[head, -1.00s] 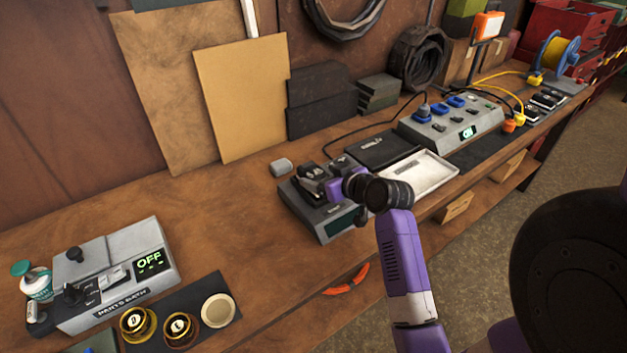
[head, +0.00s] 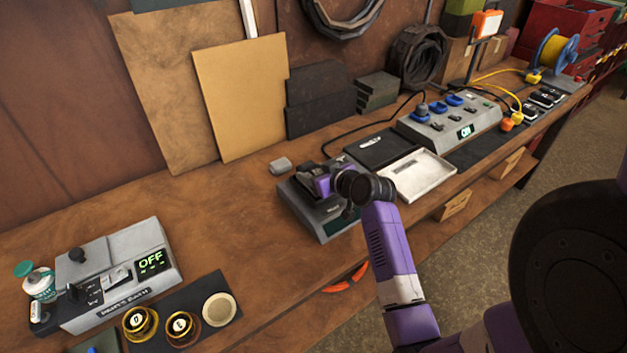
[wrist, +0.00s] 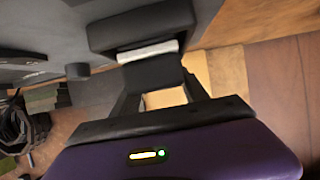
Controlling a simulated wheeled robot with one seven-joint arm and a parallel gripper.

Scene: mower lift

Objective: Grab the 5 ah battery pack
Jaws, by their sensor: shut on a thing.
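A dark battery pack (wrist: 145,28) with a light grey band fills the top middle of the wrist view. My gripper (wrist: 158,84) has its fingers on either side of the pack's narrower dark end, shut on it. No rating is readable on the pack. In the head view my gripper (head: 314,181) is over the grey charger-like box (head: 338,229) near the bench's front edge. The gripper and wrist hide most of the pack there, and I cannot tell whether it still touches the box.
A small grey block (head: 280,166) lies just behind the box. A black flat case (head: 380,149) and white tray (head: 425,176) stand to its right, with a powered control box (head: 450,125) beyond. Bare bench lies to its left, before the parts bath (head: 115,275).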

